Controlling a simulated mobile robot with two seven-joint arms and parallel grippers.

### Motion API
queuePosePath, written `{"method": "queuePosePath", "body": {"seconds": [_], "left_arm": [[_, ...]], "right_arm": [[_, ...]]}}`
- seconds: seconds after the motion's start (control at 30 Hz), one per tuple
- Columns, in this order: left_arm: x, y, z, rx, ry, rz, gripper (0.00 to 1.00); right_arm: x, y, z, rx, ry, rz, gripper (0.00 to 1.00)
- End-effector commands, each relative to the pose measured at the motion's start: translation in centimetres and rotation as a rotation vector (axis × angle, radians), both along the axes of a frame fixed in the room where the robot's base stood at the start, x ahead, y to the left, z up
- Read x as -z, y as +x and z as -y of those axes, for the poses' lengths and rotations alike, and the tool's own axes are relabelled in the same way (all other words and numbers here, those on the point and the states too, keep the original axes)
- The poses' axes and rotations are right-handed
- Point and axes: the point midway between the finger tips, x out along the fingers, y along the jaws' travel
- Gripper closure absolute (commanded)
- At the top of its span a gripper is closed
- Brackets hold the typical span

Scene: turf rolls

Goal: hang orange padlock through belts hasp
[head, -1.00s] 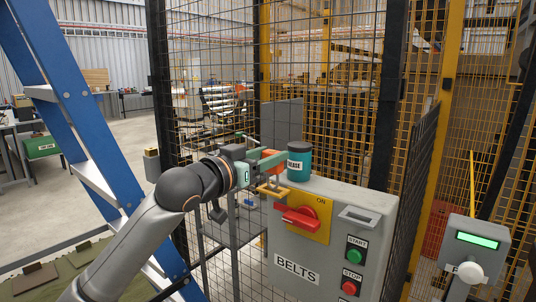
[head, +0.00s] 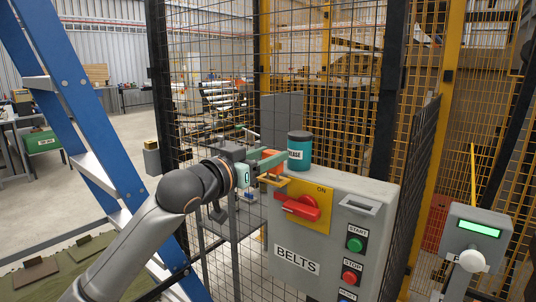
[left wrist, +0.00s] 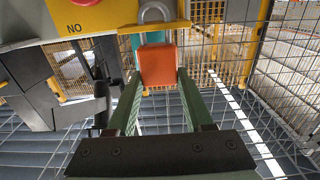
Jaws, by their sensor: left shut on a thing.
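My left gripper (head: 274,163) is shut on the orange padlock (left wrist: 158,66), whose body sits between the green fingers. The padlock also shows in the head view (head: 267,158), partly hidden by the fingers. In the left wrist view its grey shackle overlaps the yellow hasp plate (left wrist: 112,37); I cannot tell whether it passes through. The grey BELTS box (head: 340,240) carries a yellow ON plate with a red handle (head: 301,207). A yellow hasp loop (head: 272,181) juts out at its left, just below the fingers. My right gripper is not in view.
A teal grease can (head: 300,152) stands on top of the box, close to the fingers. Black wire fence (head: 215,100) rises behind. A blue ladder (head: 62,95) is at left. A grey post unit with a green display (head: 478,235) stands at right.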

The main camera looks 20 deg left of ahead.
Motion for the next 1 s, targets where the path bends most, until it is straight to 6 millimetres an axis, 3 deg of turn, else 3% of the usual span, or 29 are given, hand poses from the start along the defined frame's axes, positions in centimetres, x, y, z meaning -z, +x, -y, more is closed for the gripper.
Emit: {"method": "queuePosePath", "body": {"seconds": [0.57, 0.6, 0.9, 1.0], "left_arm": [[1.4, 0.0, 0.0, 0.000, -0.001, 0.002, 1.00], [1.4, 0.0, 0.0, 0.000, -0.001, 0.002, 0.47], [1.4, 0.0, 0.0, 0.000, 0.000, 0.001, 0.13], [1.4, 0.0, 0.0, 0.000, 0.000, 0.001, 0.13]], "right_arm": [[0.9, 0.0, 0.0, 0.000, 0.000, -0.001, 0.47], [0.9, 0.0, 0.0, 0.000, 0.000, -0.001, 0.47], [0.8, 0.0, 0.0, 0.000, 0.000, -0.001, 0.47], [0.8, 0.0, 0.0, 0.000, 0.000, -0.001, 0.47]]}}
